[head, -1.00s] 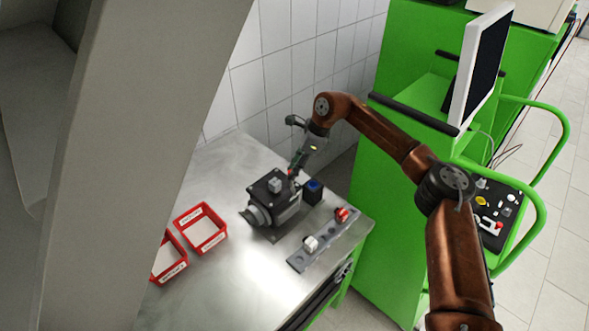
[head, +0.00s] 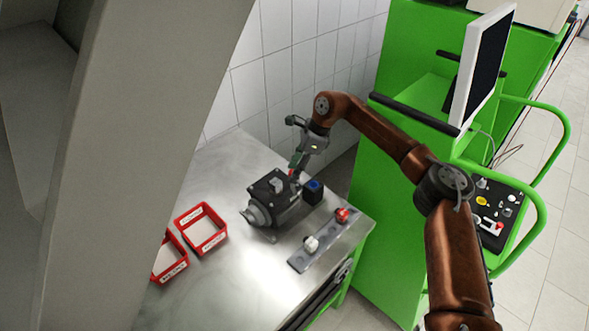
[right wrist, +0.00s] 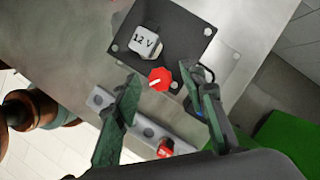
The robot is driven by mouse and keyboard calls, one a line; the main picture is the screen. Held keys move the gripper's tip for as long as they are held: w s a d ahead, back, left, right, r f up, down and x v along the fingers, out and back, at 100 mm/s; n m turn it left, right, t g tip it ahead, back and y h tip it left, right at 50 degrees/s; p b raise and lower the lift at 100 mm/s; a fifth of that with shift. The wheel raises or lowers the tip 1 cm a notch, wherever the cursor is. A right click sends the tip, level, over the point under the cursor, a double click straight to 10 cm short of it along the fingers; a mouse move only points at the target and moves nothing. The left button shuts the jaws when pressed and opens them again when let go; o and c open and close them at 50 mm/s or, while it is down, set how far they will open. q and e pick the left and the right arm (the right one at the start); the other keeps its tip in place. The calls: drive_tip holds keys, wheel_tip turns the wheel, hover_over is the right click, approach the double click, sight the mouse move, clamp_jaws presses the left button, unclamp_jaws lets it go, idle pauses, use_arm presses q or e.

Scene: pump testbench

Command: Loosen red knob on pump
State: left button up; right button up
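The pump (head: 289,212) is a dark block with a round motor end, on the metal table. The red knob (right wrist: 160,79) with a white pointer mark sits at the plate's edge in the right wrist view. My right gripper (right wrist: 164,74) is open, its dark green fingers on either side of the knob with gaps showing. In the head view my right gripper (head: 296,170) points down at the pump's far corner, and the knob is barely visible there. My left gripper is not in view.
A grey rail (head: 327,237) in front of the pump bears a white fitting (head: 311,244) and a red one (head: 342,215). A black block with a blue top (head: 313,190) stands right of the pump. Red trays (head: 201,229) are at left; the table's front is clear.

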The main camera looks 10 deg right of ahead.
drive_tip(key=shift+r, duration=0.1)
drive_tip(key=v, duration=1.1)
drive_tip(key=shift+d+r, duration=0.15)
drive_tip(key=shift+r, duration=0.25)
drive_tip(key=shift+s, duration=0.1)
